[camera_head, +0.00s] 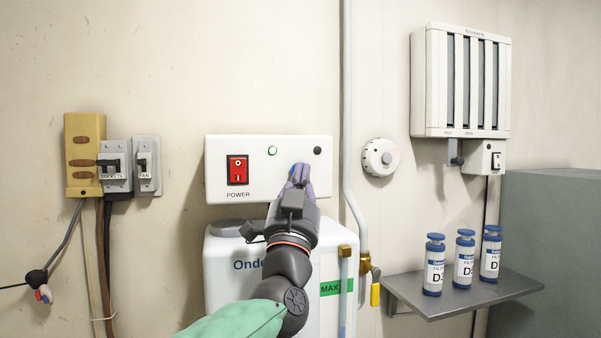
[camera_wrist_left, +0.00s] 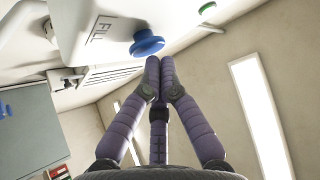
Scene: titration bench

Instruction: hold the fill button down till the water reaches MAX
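The blue fill button (camera_wrist_left: 147,43), beside the printed word FILL, sticks out from the white panel (camera_head: 218,180). In the head view it is hidden behind my left gripper (camera_head: 299,170). In the wrist view the purple fingertips of that gripper (camera_wrist_left: 155,63) are together, empty, and very close to the button; I cannot tell whether they touch it. The white tank (camera_head: 222,275) stands below the panel, partly covered by my arm. A green MAX mark (camera_head: 330,288) is on its right side by a vertical tube (camera_head: 345,295). I cannot make out the water level. My right gripper is not in view.
The panel also carries a red power switch (camera_head: 237,170), a green-ringed lamp (camera_head: 272,151) and a black knob (camera_head: 317,151). A pipe (camera_head: 347,120) runs down just right of it. Several labelled bottles stand on a grey shelf (camera_head: 408,292) at the right.

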